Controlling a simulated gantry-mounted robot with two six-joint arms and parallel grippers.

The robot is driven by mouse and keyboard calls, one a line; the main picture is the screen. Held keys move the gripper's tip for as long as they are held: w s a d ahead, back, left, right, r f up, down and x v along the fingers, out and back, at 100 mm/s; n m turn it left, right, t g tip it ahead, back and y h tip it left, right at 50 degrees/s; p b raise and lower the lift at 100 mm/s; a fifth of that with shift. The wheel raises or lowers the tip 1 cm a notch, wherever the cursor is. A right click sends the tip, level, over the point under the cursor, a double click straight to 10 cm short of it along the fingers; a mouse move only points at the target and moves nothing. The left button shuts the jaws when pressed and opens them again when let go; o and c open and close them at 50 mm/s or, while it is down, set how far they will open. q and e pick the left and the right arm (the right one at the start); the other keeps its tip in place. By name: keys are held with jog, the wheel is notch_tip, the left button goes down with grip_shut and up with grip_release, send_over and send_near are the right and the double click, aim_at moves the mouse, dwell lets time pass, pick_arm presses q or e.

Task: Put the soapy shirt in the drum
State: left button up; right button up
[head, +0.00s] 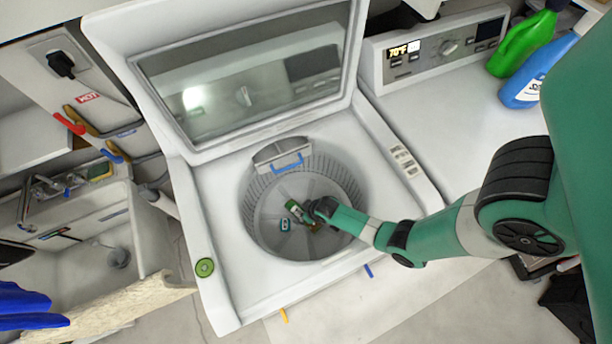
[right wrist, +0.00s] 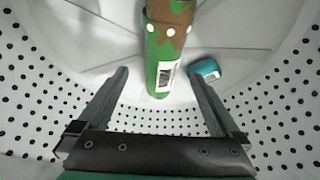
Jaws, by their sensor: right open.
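The drum (head: 349,180) is the open washer's tub. A rolled green item with brown patches and white foam-like spots (right wrist: 165,50), fitting the soapy shirt, lies on the drum floor. It carries a barcode label and also shows in the head view (head: 292,206). My right gripper (head: 312,209) reaches down into the drum from the right. Its two fingers (right wrist: 161,78) are apart with nothing held, one on each side of the rolled item's near end in the right wrist view. My left gripper is not in view.
A small teal item with a label (right wrist: 204,71) lies on the drum floor beside the roll. The washer lid (head: 255,85) is raised. Green (head: 525,42) and blue (head: 540,78) bottles stand at the upper right. A sink (head: 85,270) is at left.

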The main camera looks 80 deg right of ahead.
jog(key=p+v, duration=0.8)
jog(key=v, duration=0.5)
jog(key=shift+w, duration=0.15)
jog(key=shift+d+r, duration=0.1)
